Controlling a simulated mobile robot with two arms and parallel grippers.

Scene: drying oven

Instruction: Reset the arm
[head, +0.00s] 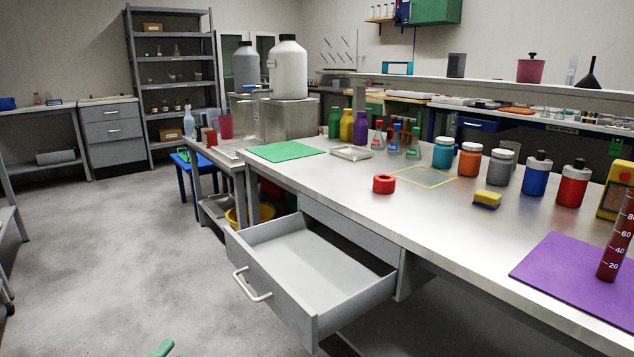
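A small green piece (161,348) shows at the bottom edge, left of the open drawer. It looks like the tip of my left gripper, but the rest is cut off, so I cannot tell whether it is open or shut. My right gripper is not in view. The grey drawer (275,300) under the steel bench is pulled out and looks empty. Its handle (250,284) is on the front panel, with no gripper touching it.
The bench top (345,195) holds a green mat (286,151), a red ring (384,184), a yellow sponge (487,200), several jars and bottles, and a purple mat (580,275) with a red cylinder (616,240). Open floor (110,250) lies left of the drawer.

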